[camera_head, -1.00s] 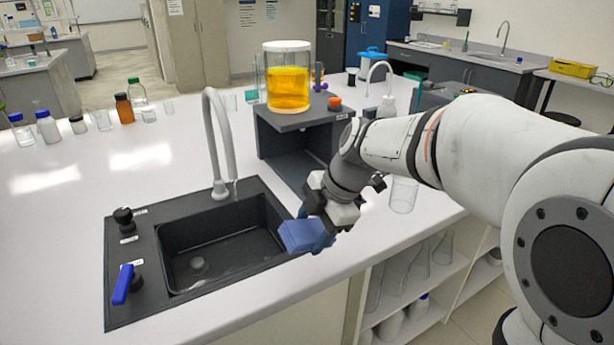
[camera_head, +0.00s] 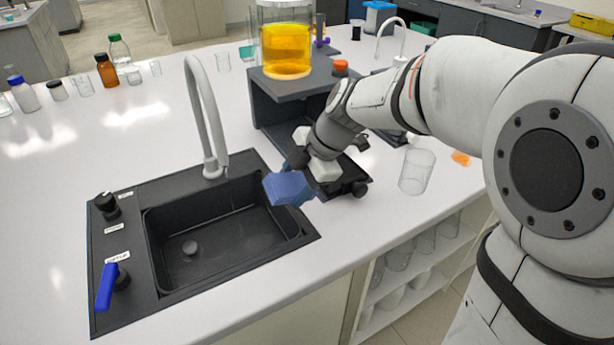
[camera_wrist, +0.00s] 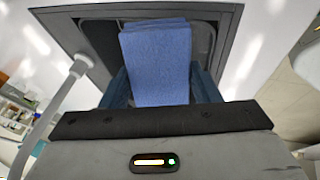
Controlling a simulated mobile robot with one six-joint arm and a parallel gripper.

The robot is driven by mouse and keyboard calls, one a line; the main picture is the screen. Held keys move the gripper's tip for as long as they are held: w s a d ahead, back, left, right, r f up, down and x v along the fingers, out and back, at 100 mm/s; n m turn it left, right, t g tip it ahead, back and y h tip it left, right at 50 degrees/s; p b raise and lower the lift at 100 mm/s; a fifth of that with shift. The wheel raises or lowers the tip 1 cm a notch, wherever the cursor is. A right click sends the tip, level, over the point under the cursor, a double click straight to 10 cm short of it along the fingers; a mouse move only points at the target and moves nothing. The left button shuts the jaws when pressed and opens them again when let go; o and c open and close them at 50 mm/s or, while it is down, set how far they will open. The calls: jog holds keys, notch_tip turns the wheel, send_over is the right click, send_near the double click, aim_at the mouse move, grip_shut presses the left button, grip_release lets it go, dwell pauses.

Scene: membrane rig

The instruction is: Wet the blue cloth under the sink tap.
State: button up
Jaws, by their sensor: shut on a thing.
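My gripper (camera_head: 303,184) is shut on the folded blue cloth (camera_head: 287,188), above the right rim of the black sink (camera_head: 215,238). In the wrist view the cloth (camera_wrist: 157,62) sits between the two blue fingers, with the sink basin beyond it. The grey gooseneck tap (camera_head: 208,120) stands behind the basin, to the left of the cloth. The cloth is not under the spout. No water stream shows. A blue lever (camera_head: 107,286) and a black knob (camera_head: 107,205) are on the sink's left deck.
A dark stand (camera_head: 300,100) with a jar of yellow liquid (camera_head: 286,48) is behind my gripper. A clear beaker (camera_head: 416,172) stands to the right. Several bottles (camera_head: 107,71) line the counter's back left. The counter left of the sink is clear.

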aim_at(281, 177)
jog(key=a, duration=0.1)
jog(key=a+p, duration=0.1)
jog(key=a, duration=0.1)
jog(key=shift+w+a+f, duration=0.25)
jog(key=w+a+f, duration=0.1)
jog(key=a, duration=0.5)
jog(key=shift+f+b, duration=0.25)
jog(key=shift+b, duration=0.05)
jog(key=shift+s+d+b, duration=0.2)
jog(key=shift+d+b, duration=0.6)
jog(key=shift+d, duration=0.5)
jog(key=shift+s+d+b, duration=0.25)
jog(key=shift+d+b, duration=0.55)
jog(key=shift+d, duration=0.5)
jog(key=shift+s+d+b, duration=0.2)
jog(key=shift+d+b, duration=0.6)
jog(key=shift+d, duration=0.5)
jog(key=shift+d+r, duration=0.1)
